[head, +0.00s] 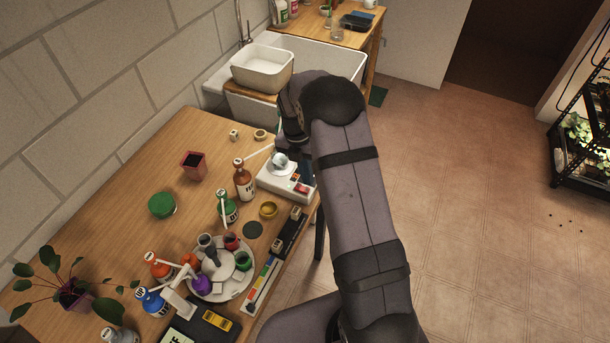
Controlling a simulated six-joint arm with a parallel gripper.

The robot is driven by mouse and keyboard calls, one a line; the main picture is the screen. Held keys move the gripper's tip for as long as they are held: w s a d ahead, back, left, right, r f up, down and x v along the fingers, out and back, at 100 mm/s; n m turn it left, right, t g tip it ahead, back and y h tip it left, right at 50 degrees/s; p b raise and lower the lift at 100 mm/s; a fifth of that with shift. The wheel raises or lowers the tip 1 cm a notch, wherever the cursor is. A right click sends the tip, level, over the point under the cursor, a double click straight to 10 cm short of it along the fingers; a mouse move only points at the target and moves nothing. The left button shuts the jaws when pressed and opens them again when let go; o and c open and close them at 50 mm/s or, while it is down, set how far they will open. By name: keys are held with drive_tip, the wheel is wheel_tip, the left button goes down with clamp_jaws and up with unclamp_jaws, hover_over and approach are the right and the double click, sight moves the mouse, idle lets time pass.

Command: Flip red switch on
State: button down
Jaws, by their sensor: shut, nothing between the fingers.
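A white device (272,182) stands near the right edge of the wooden table, with a small round grey-white part on top. The red switch (301,189) sits at its right front corner, beside my arm. Whether the switch is on or off is too small to tell. My gripper (305,168) points down from the wrist, just behind the switch and close over the device's right side. It is shut and empty. My forearm hides part of it, and I cannot tell whether its tips touch the device.
A round white carousel (243,277) and a long black rack (290,236) are nearer. A sink (309,61) lies behind. The table's middle left is fairly clear.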

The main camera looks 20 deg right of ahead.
wheel_tip(320, 180, up, 10)
drive_tip(key=d+b, duration=0.1)
drive_tip(key=b, duration=0.2)
drive_tip(key=shift+s+f, duration=0.15)
drive_tip(key=shift+s, duration=0.3)
drive_tip(key=shift+d, duration=0.1)
